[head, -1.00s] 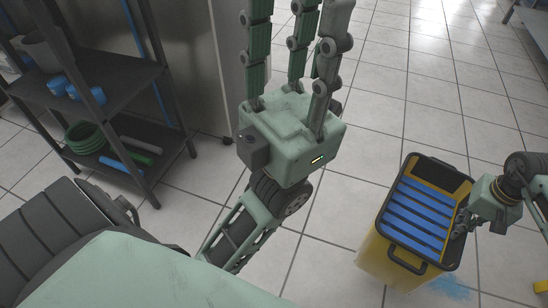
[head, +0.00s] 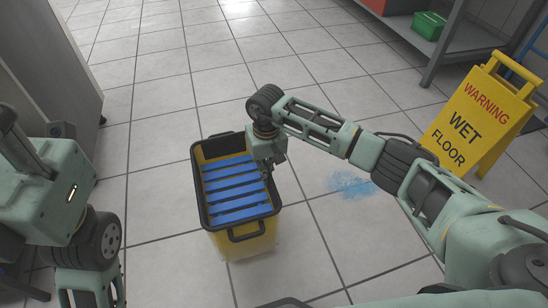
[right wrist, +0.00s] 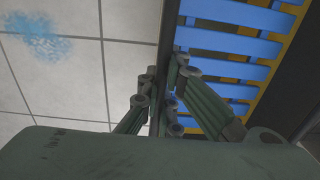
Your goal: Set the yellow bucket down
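The yellow bucket (head: 243,243) has a black rim and blue slats across its top. It stands upright over the tiled floor in the head view; I cannot tell whether its base touches the tiles. My right gripper (head: 268,172) is at the bucket's right rim. In the right wrist view its fingers (right wrist: 161,88) lie on both sides of the dark rim, close against it, with the blue slats (right wrist: 225,68) beside them. My left gripper (head: 20,150) is at the left edge, away from the bucket, its fingers mostly cut off; the earlier frame shows them spread and empty.
A blue wet patch (head: 352,184) lies on the floor right of the bucket. A yellow wet-floor sign (head: 480,115) stands further right. A metal shelf (head: 465,50) with a green crate (head: 430,25) is at the back right. The tiles behind the bucket are clear.

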